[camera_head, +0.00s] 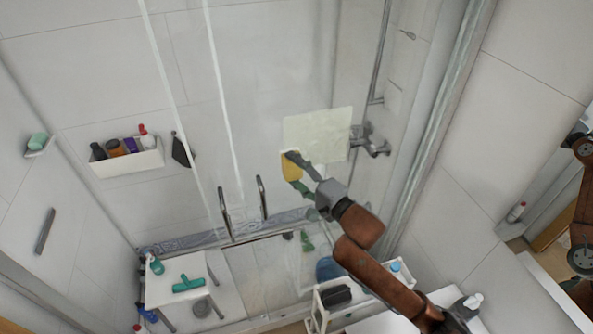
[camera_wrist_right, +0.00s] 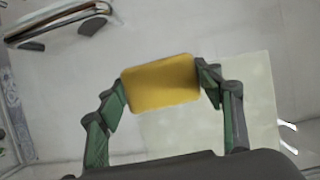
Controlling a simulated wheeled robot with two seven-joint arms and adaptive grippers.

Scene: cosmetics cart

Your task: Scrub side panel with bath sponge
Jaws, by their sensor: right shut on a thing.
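The yellow bath sponge (camera_wrist_right: 162,83) is held between the two fingers of my right gripper (camera_wrist_right: 163,88) in the right wrist view. In the head view the sponge (camera_head: 291,166) shows beside my right gripper (camera_head: 297,168), at the lower left edge of a pale yellowish patch (camera_head: 318,134) on the glass side panel (camera_head: 262,85). The patch also shows behind the sponge in the right wrist view (camera_wrist_right: 255,110). I cannot tell whether the sponge touches the glass. My left gripper is out of view.
Two metal door handles (camera_head: 262,198) stand left of my right gripper. A shower mixer (camera_head: 372,141) is to the right of the patch. A stool (camera_head: 184,284) with a green squeegee (camera_head: 188,284) and a white cart (camera_head: 345,300) are below. A wall shelf (camera_head: 128,158) holds bottles.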

